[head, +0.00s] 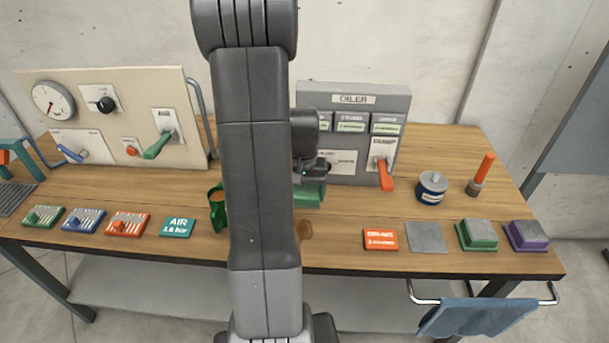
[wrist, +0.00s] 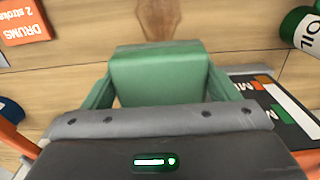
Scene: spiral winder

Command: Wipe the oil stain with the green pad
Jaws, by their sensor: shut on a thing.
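The green pad (wrist: 158,75) sits between the two fingers of my gripper (wrist: 160,92), which is shut on it. In the head view the green pad (head: 309,195) shows right of my arm, low over the table or touching it; I cannot tell which. The oil stain (head: 305,230) is a small brown patch on the wooden table, nearer the front edge than the pad. In the wrist view the stain (wrist: 172,18) lies just beyond the pad, partly cut off by the frame.
A green jug (head: 217,212) stands left of my arm, partly hidden. An orange DRUMS card (head: 381,240), a grey plate (head: 427,237), and green (head: 477,235) and purple (head: 526,236) grey-topped blocks lie to the right. The OILER panel (head: 352,95) stands behind.

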